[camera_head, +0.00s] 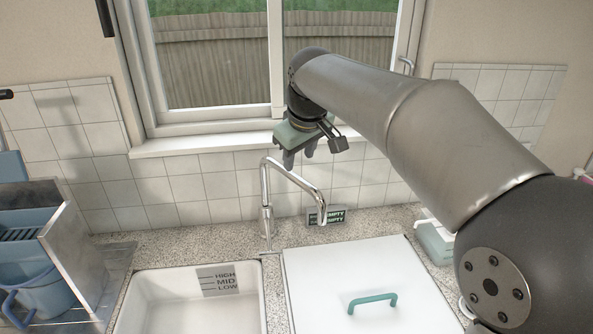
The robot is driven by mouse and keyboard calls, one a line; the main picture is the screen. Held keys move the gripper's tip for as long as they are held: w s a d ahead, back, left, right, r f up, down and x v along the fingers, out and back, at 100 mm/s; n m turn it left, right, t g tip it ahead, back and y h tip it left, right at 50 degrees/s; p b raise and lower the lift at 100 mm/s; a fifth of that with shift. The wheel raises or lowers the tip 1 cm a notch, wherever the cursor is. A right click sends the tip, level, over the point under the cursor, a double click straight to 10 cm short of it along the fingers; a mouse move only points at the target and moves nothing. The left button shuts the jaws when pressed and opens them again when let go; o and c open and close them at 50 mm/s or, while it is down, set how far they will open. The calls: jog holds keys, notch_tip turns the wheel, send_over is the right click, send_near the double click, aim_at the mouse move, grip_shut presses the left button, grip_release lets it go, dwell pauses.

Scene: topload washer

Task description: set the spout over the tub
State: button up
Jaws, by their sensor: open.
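The chrome spout (294,176) rises from the counter behind the tub and the lid. Its arm swings to the right, and its downturned tip hangs near the back edge of the closed white lid, not above the open tub. The white tub (190,309) is at the lower left of the picture, open, with HIGH, MID and LOW marks on its back wall. My gripper (299,160) points down above the spout, in front of the window sill. It is open, its fingers look empty, and it appears apart from the spout.
The white lid (350,270) has a teal handle (372,303). A metal rack (62,225) with blue containers stands at the left. A small dark sign (327,216) stands behind the spout tip. The tiled wall and window close off the back. My arm spans the right side.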

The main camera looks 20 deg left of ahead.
aim_at(296, 175)
jog(key=p+x, duration=0.1)
jog(key=x, duration=0.6)
grip_shut()
